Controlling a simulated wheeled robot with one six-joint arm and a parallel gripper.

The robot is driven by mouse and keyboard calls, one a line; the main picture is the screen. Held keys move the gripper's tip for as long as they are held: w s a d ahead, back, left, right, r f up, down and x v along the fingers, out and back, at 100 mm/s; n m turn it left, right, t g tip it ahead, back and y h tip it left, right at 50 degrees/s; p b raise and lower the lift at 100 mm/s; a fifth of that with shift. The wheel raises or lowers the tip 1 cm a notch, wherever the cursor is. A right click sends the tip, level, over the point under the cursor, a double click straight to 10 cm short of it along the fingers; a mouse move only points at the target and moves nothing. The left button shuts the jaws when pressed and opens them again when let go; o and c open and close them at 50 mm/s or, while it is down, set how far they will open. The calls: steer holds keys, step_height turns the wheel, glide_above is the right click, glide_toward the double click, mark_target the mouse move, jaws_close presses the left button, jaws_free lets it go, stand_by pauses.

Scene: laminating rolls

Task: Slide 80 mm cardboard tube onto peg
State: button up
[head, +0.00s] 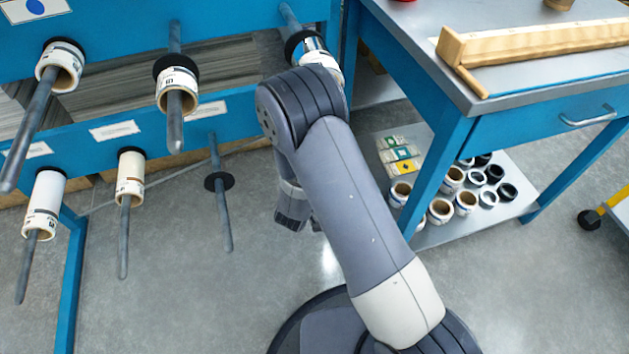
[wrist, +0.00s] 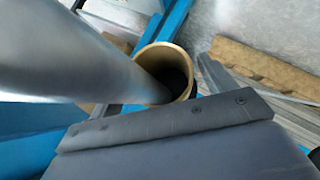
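In the head view, cardboard tubes with white label bands sit on rack pegs: one at upper left (head: 61,66), one at upper middle (head: 178,92), one at lower left (head: 43,200) and one at lower middle (head: 131,175). Another tube (head: 336,70) beside a black disc is partly hidden behind my arm. A lower peg (head: 223,215) carries only a black disc. My gripper (head: 302,222) hangs below my arm, its fingers apart, with no tube visible in it. The wrist view shows a tube mouth (wrist: 166,72) around a large grey peg (wrist: 85,50); which tube this is, I cannot tell.
A blue workbench (head: 455,95) stands at right, with a wooden fixture (head: 540,42) on top. Its lower shelf (head: 450,232) holds several tubes and label cards. Grey floor is open between the rack and the bench.

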steer(key=shift+o, duration=0.3)
steer(key=p+v, duration=0.4)
steer(key=v, duration=0.7)
steer(key=shift+w+f, duration=0.1)
steer(key=b+x, duration=0.4)
steer(key=x, duration=0.7)
steer(key=shift+d+f, duration=0.1)
steer(key=shift+f, duration=0.1)
steer(key=shift+p+v, duration=0.55)
steer(key=shift+v, duration=1.75)
